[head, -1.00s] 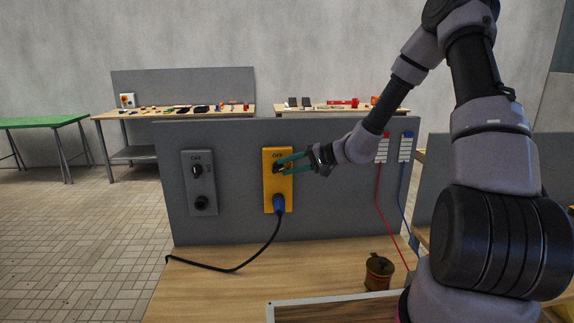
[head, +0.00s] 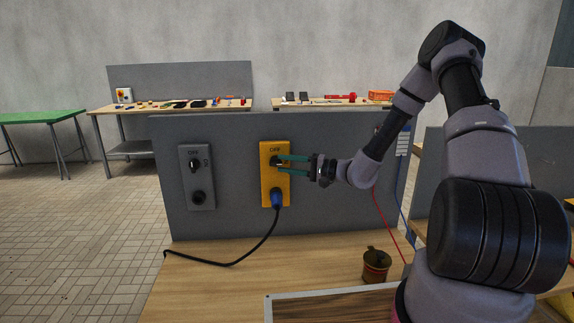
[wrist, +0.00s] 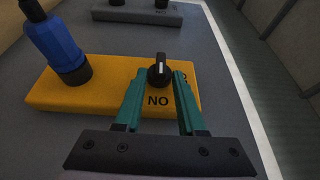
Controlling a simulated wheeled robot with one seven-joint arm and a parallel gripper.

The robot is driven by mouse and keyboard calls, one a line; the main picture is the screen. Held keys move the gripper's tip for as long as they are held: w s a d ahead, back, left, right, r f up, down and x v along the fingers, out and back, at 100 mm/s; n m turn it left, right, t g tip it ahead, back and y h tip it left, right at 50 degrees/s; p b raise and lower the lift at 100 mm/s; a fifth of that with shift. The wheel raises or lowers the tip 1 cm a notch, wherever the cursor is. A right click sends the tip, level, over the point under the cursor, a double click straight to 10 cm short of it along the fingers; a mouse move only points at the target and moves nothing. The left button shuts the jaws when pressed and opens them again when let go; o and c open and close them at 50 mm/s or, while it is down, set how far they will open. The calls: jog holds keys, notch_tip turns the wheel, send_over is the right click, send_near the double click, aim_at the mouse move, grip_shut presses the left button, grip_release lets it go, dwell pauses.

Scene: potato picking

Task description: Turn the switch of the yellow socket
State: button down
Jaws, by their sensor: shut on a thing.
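The yellow socket (head: 267,185) is mounted on the upright grey panel, with a blue plug (head: 277,198) in its lower part. It fills the left and middle of the wrist view (wrist: 110,92). The fingers partly hide the knob in the head view.
A grey socket (head: 197,178) with its own knob is left of the yellow one. A black cable runs from the plug to the wooden table (head: 225,248). A brown pot (head: 376,266) and a framed tray (head: 268,308) are at front right. Red and blue wires hang at right.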

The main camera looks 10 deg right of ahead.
jog(key=shift+s+a, duration=0.1)
jog(key=shift+a, duration=0.05)
jog(key=c, duration=0.9)
grip_release()
jog(key=shift+o, duration=0.2)
jog(key=v, duration=1)
jog(key=shift+d, duration=0.35)
jog(key=shift+s, duration=0.1)
